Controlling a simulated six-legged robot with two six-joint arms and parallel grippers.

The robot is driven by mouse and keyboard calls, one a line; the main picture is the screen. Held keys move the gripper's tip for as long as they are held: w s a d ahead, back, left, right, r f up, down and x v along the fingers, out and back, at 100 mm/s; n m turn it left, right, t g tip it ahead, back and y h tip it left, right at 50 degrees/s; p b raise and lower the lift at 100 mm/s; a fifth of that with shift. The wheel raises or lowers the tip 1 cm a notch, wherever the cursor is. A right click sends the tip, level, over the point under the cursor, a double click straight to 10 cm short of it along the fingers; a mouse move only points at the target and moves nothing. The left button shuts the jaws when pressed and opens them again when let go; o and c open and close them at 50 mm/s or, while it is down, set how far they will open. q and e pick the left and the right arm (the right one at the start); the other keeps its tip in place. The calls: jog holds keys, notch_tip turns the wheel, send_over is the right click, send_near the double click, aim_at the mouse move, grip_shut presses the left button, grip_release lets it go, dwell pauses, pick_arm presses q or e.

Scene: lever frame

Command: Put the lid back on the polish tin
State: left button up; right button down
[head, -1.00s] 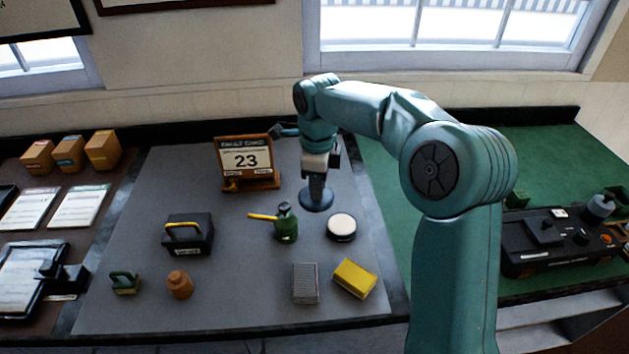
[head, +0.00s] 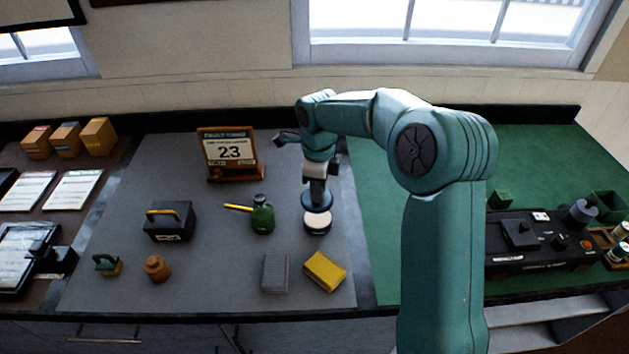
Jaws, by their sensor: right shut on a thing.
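The polish tin (head: 318,222) is a round, dark-sided tin with a pale top, standing on the grey mat right of the green oil can. My right gripper (head: 317,190) points down and is shut on the dark round lid (head: 317,203). The lid is just above the far part of the tin in the picture. It covers a little of the tin's far edge. I cannot tell whether the lid touches the tin. My left gripper is not in view.
The green oil can (head: 262,214) stands left of the tin. A grey block (head: 275,273) and a yellow block (head: 325,271) lie nearer. A calendar stand (head: 231,153) is behind to the left. Clear grey mat (head: 215,275) lies at front left.

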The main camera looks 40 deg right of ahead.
jog(key=shift+s+d+f, duration=0.15)
jog(key=shift+s, duration=0.05)
jog(key=shift+f+b, duration=0.25)
jog(key=shift+b, duration=0.05)
jog(key=f+b, duration=0.2)
jog(key=f, duration=0.1)
jog(key=f+b, duration=0.2)
jog(key=shift+w+f, duration=0.2)
jog(key=shift+f, duration=0.2)
jog(key=shift+s+r, duration=0.1)
jog(key=shift+f+b, duration=0.2)
jog(key=shift+b, duration=0.35)
dwell(1.5)
